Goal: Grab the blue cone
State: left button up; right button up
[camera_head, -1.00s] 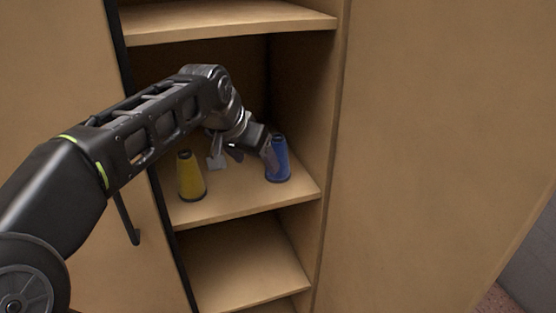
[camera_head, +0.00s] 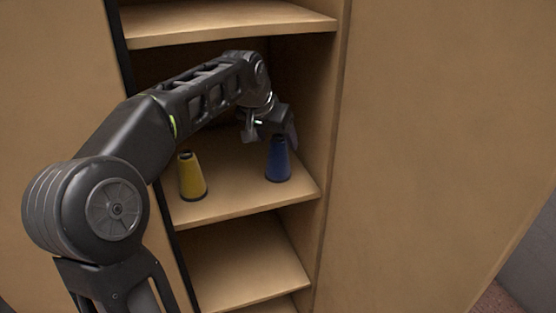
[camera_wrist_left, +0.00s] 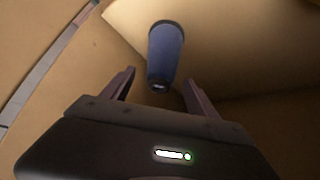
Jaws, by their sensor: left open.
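The blue cone (camera_head: 278,162) stands upright on the middle shelf, near the right wall of the cabinet. In the left wrist view the blue cone (camera_wrist_left: 165,52) shows ahead of the fingertips, roughly in line with the gap between them. My left gripper (camera_head: 272,136) is above and just behind the blue cone in the head view; its fingers are partly hidden there. In the left wrist view my left gripper (camera_wrist_left: 158,84) is open, with nothing held between its two fingers. My right gripper is not in view.
A yellow cone (camera_head: 192,176) stands on the same shelf (camera_head: 228,200), left of the blue one. An upper shelf (camera_head: 225,20) lies above my arm, and a lower shelf (camera_head: 245,265) is empty. The cabinet's right wall (camera_head: 310,120) is close to the gripper.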

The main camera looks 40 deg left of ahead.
aim_at(278, 167)
pick_arm(q)
jog(key=x, duration=0.5)
jog(key=shift+w+f+b, duration=0.1)
jog(key=shift+w+b, duration=0.05)
jog(key=shift+b, duration=0.2)
jog(key=shift+c, duration=0.2)
grip_shut()
dwell(0.5)
